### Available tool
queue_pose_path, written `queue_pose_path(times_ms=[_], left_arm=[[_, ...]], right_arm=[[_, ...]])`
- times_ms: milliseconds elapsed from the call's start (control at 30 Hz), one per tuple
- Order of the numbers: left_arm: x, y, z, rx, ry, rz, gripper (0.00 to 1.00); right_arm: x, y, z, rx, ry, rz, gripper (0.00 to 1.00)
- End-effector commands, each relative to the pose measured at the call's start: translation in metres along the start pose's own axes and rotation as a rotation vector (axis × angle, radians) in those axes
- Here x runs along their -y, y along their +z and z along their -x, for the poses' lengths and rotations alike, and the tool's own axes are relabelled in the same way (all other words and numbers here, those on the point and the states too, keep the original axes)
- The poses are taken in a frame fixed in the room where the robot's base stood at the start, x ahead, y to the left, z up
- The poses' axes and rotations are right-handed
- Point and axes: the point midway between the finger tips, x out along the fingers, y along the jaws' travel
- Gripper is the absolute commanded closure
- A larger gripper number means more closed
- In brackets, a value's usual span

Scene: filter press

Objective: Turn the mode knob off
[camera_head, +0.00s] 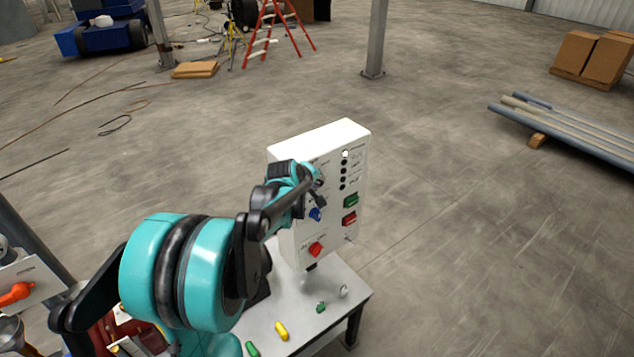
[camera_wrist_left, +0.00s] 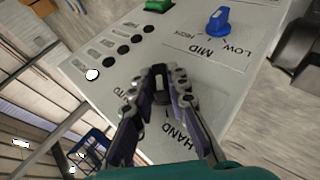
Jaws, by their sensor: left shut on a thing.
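The white control panel (camera_head: 333,245) stands upright on a small grey table. My left gripper (camera_head: 319,193) is at the upper left of its face and covers the mode knob in the head view. In the left wrist view, the fingers (camera_wrist_left: 163,78) are closed around a small dark mode knob (camera_wrist_left: 160,90) between the AUTO and HAND labels. The fingers hide most of the knob, so its exact pointing is unclear. My right gripper is in neither view.
A blue LOW-MID-HIGH knob (camera_wrist_left: 217,22) sits near the fingers. The panel also carries a green button (camera_head: 351,201), a red button (camera_head: 349,219) and a red knob (camera_head: 316,249). Small coloured pieces lie on the table (camera_head: 300,335). Open floor lies behind.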

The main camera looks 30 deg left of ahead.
Motion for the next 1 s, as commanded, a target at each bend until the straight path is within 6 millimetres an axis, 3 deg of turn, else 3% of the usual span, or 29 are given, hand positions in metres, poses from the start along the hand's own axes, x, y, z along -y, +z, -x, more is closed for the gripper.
queue_pose_path(times_ms=[267, 1000], left_arm=[[-0.004, -0.002, 0.001, -0.003, -0.076, -0.034, 1.00], [-0.011, -0.002, -0.003, -0.006, -0.594, -0.250, 1.00]], right_arm=[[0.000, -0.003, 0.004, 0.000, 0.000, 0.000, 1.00], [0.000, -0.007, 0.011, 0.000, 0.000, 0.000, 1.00]])
